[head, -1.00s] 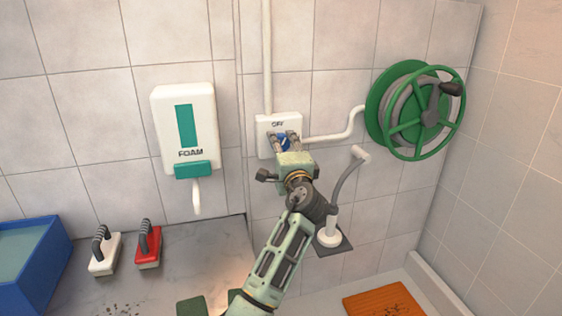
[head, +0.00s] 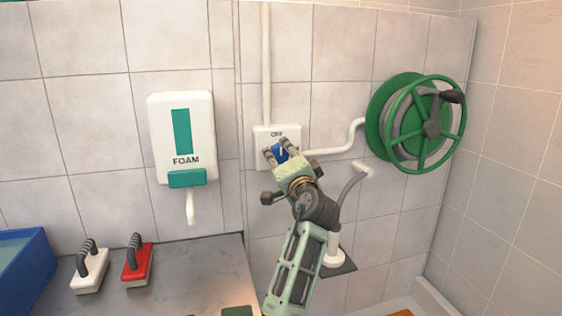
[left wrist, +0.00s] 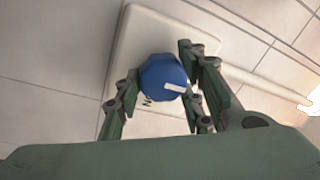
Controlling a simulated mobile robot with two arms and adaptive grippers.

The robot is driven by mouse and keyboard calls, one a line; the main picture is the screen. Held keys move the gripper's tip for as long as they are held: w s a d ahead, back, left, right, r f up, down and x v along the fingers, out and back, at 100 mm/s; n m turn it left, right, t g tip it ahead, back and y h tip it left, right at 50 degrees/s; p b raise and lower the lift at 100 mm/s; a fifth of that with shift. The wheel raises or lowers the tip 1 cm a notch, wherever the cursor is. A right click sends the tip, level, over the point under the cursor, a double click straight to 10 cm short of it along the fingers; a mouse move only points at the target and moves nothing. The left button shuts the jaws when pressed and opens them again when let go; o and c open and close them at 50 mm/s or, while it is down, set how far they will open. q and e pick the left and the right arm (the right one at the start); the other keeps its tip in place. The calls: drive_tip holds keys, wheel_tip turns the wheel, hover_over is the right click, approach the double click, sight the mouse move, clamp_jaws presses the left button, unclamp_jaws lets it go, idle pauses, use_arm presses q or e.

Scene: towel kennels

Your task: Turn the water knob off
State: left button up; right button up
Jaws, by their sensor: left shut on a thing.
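The blue water knob (head: 280,151) sits on a white square wall plate (head: 262,133) marked OFF at its top. My left gripper (head: 278,153) is at the plate, its two fingers shut on the knob. In the left wrist view the knob (left wrist: 160,72) shows between the fingers (left wrist: 158,90), with a white mark on its face. The fingers hide part of the knob in the head view, so its exact angle is hard to read. My right gripper is in neither view.
A white pipe (head: 266,60) runs up from the plate, another goes right to a green hose reel (head: 432,125). A grey hose nozzle (head: 347,185) hangs close right of my arm. A foam dispenser (head: 182,120) is left. White (head: 90,272) and red (head: 138,262) brushes lie on the counter.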

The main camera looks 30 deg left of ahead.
use_arm(q)
drive_tip(key=shift+d+f, duration=0.1)
drive_tip(key=shift+f, duration=0.4)
drive_tip(key=o, duration=1)
drive_tip(key=shift+w, duration=0.1)
drive_tip(key=shift+o, duration=0.4)
drive_tip(key=shift+r, duration=0.2)
drive_tip(key=v, duration=1.2)
drive_tip(key=shift+d, duration=0.1)
